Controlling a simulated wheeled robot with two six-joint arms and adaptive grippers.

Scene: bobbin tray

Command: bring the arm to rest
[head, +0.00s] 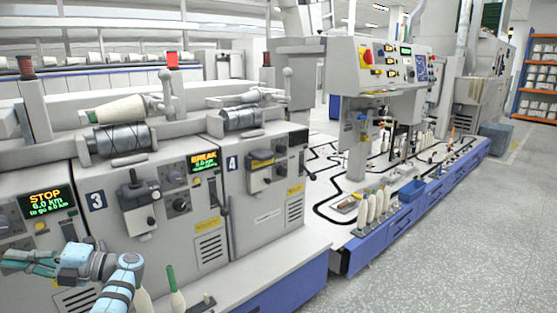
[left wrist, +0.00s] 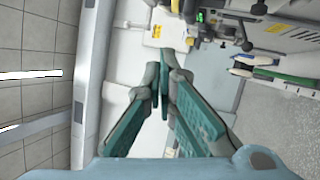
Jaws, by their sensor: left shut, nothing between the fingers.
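My left gripper (head: 32,262) shows at the lower left of the head view, in front of the machine panel with the STOP display (head: 46,204). It also shows in the left wrist view (left wrist: 164,72), where its teal fingers come together at the tips. It is shut and empty, apart from the machine front. My left forearm comes in at the bottom of the head view. My right gripper is in neither view.
The winding machine (head: 215,250) stands close by, with a BREAK display (head: 203,161) on it. A bobbin with a green top (head: 173,285) stands on its lower ledge. A blue-sided conveyor table (head: 385,235) with several white bobbins is at right. The grey floor (head: 450,260) is clear.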

